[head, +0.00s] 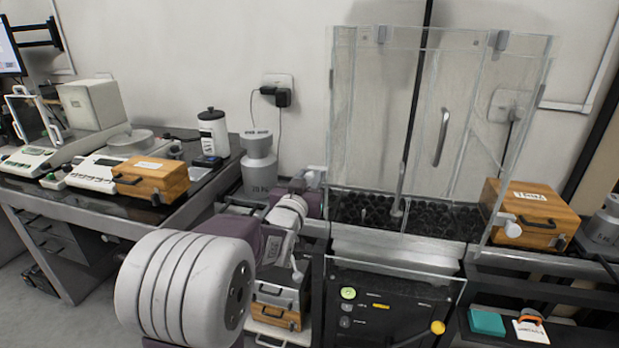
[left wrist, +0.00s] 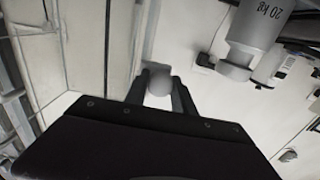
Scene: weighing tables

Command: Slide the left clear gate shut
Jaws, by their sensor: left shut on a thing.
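A clear balance enclosure (head: 395,120) stands over a dark bed of round pieces. Its left clear gate is seen nearly edge-on at the enclosure's left side, so how far it stands open is hard to tell. My left gripper (head: 307,183) is beside that left side, low down, largely hidden behind my own arm in the head view. My right gripper is in neither view.
A grey 20 kg weight (head: 259,165) stands just left of my left gripper. A wooden box (head: 530,213) and a white knob (head: 511,229) are at the enclosure's right side. A front panel with buttons (head: 385,308) is below. The left table (head: 175,215) holds balances and another wooden box (head: 150,181).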

